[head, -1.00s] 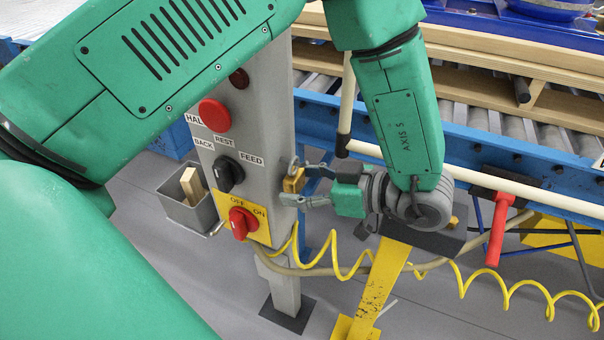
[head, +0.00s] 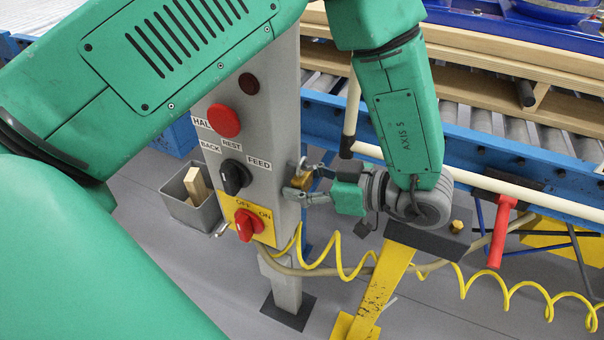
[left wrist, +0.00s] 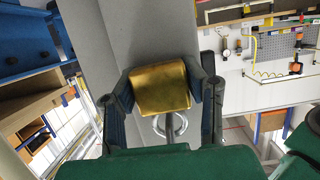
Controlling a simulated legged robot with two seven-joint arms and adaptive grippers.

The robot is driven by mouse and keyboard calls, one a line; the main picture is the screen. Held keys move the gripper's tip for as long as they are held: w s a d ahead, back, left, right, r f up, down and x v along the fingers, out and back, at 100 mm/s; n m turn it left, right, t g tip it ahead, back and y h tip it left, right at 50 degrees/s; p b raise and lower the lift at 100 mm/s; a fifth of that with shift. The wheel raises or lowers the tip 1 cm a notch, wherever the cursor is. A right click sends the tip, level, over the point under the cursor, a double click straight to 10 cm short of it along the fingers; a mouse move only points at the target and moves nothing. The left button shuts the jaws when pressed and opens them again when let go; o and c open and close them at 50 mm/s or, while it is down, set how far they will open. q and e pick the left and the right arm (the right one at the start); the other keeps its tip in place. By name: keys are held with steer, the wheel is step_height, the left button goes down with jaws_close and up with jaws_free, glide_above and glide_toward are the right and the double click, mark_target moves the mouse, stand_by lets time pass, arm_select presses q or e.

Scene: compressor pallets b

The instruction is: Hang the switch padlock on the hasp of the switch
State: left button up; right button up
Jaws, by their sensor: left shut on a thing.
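The switch padlock is a small brass block (head: 301,181) with a metal shackle, at the right edge of the grey post in the head view. My left gripper (head: 304,182) is shut on it. In the left wrist view the padlock body (left wrist: 160,88) sits between both fingers, its shackle ring pointing to the picture's bottom. The switch (head: 247,224) is a red knob on a yellow OFF/ON plate on the post's front, below and left of the padlock. A small metal piece (head: 221,229) shows at the plate's left edge; I cannot tell if it is the hasp. My right gripper is out of view.
The grey post (head: 285,110) also bears a red button (head: 223,120) and a black selector (head: 235,177). A grey bin (head: 190,212) with a wooden block stands left of it. A coiled yellow hose (head: 345,268) hangs below my gripper. A blue conveyor frame (head: 480,145) lies behind.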

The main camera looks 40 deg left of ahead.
arm_select(q)
steer(key=shift+r, duration=0.15)
steer(key=shift+d, duration=0.2)
steer(key=shift+w+d+p, duration=0.15)
steer(key=shift+d+p, duration=0.1)
steer(key=shift+d, duration=0.35)
steer(key=shift+w+d+p, duration=0.15)
steer(key=shift+d+p, duration=0.05)
steer(key=shift+d, duration=0.4)
steer(key=shift+f+p+v, duration=0.2)
steer(key=shift+f+v, duration=0.05)
steer(key=shift+v, duration=0.95)
steer(key=shift+f+p+v, duration=0.15)
steer(key=shift+f+v, duration=0.1)
steer(key=shift+v, duration=0.95)
steer(key=shift+d, duration=0.1)
